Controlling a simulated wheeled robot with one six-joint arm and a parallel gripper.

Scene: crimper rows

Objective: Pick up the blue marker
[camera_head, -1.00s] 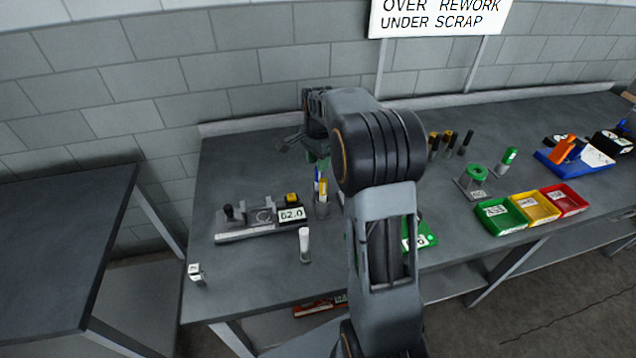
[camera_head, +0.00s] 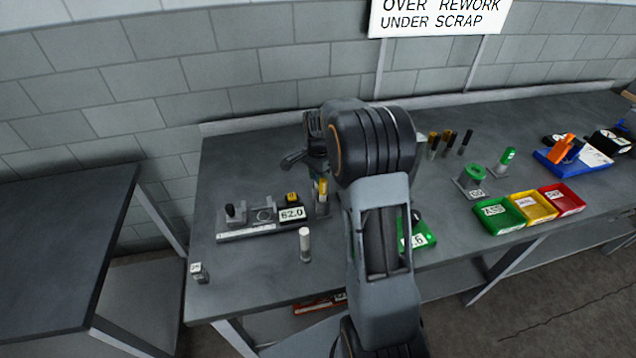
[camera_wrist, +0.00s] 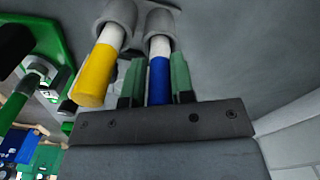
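The blue marker (camera_wrist: 159,78) stands in a grey cup-like holder (camera_wrist: 161,22) in the wrist view, its blue end toward my palm. My gripper (camera_wrist: 157,80) has its two green fingers on either side of the marker, very close to it. I cannot tell whether they press on it. A yellow marker (camera_wrist: 95,76) stands in a neighbouring holder just left of the left finger. In the head view the yellow marker (camera_head: 322,189) shows below my wrist, while the blue one is hidden by my gripper.
A fixture with a 62.0 label (camera_head: 292,214) lies left of the holders. A white-topped cylinder (camera_head: 305,242) stands in front. Green (camera_head: 497,228), yellow (camera_head: 531,220) and red (camera_head: 586,206) bins are at right. The bench's left front (camera_head: 240,280) is mostly clear.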

